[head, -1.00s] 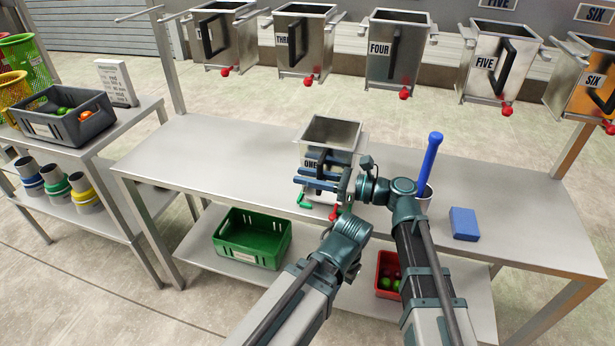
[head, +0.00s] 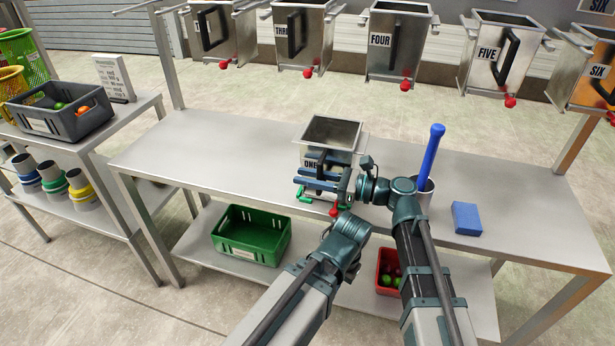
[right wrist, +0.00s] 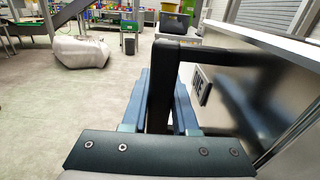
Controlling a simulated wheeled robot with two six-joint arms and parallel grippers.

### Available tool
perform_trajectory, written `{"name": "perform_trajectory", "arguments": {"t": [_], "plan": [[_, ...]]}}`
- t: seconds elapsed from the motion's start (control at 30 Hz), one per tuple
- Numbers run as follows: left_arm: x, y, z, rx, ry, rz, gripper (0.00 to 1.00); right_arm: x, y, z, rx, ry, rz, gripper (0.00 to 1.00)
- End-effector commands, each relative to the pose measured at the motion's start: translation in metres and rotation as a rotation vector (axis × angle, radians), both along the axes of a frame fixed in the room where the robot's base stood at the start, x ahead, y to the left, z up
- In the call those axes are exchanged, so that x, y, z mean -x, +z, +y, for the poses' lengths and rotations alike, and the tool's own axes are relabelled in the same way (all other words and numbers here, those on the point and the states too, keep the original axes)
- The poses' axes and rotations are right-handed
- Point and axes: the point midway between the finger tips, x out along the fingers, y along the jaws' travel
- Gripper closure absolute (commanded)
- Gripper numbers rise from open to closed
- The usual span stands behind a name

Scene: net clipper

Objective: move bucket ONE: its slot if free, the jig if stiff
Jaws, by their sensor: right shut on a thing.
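Bucket ONE (head: 333,133) is a steel, open-topped bucket, upright over the middle of the table. Its label reads ONE, and a red knob (head: 335,212) shows at its bottom. My right gripper (head: 308,181) is shut on its black handle (right wrist: 160,85). Bare hooks (head: 135,9) stick out left of the hanging buckets; this may be the empty slot. My left wrist (head: 345,235) is below the bucket, its fingers hidden.
Buckets THREE (head: 313,45), FOUR (head: 407,55) and FIVE (head: 480,75) hang behind the table (head: 220,150). A blue stick (head: 432,150) in a cup and a blue block (head: 466,218) stand right. A green crate (head: 250,252) and red bin are below. The table's left is clear.

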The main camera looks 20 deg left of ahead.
Motion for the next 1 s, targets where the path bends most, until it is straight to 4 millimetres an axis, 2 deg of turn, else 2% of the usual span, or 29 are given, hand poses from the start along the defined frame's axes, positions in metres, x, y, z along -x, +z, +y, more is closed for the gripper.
{"name": "perform_trajectory", "arguments": {"t": [0.47,1.0], "plan": [[0.0,-0.001,0.0,0.0,0.0,0.0,1.0,0.0,0.0,0.0,-0.003,0.0,-0.002,1.0],[0.0,-0.01,0.0,0.0,0.0,0.0,1.0,0.001,-0.01,0.0,-0.002,0.001,-0.001,1.0]]}}
